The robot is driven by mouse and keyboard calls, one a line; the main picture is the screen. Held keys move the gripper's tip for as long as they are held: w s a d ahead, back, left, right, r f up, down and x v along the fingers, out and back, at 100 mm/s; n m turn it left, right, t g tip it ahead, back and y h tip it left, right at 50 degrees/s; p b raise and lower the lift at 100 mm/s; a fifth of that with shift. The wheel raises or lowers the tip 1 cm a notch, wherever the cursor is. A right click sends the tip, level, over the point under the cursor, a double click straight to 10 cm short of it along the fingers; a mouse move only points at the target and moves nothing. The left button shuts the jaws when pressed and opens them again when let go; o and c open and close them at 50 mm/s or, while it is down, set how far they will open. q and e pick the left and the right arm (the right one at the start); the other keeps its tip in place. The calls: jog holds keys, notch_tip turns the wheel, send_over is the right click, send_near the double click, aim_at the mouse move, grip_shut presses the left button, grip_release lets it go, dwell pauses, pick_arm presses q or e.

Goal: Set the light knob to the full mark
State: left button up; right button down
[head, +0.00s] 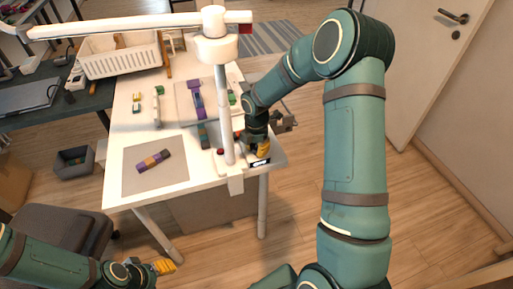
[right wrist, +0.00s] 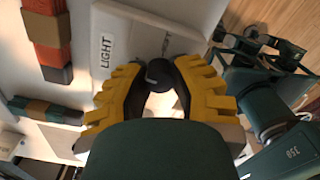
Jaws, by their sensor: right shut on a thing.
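The dark light knob (right wrist: 160,72) shows between the yellow fingers of my right gripper (right wrist: 160,90) in the right wrist view. The gripper is shut on it. A panel (right wrist: 125,25) with a LIGHT label (right wrist: 106,50) lies beside it. A small mark near the knob is too small and turned to read, so the knob's setting cannot be told. In the head view my right gripper (head: 262,149) is at the table's near right corner and hides the knob. My left gripper (head: 164,267) is low at the left, away from the table; its opening is unclear.
A white lamp post (head: 224,110) with a long arm stands on the white table (head: 115,190) close to my right gripper. A white basket (head: 120,60) stands at the back. A chair (head: 60,225) is at the left.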

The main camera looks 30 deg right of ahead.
jog(key=m, duration=0.8)
jog(key=shift+m, duration=0.4)
jog(key=m, duration=0.8)
jog(key=shift+p, duration=0.35)
jog(key=m, duration=0.3)
jog(key=shift+m, duration=0.3)
jog(key=m+p, duration=0.1)
jog(key=m, duration=0.2)
jog(key=shift+m, duration=0.4)
jog(key=m+p, duration=0.2)
jog(key=m, duration=0.3)
jog(key=shift+m, duration=0.7)
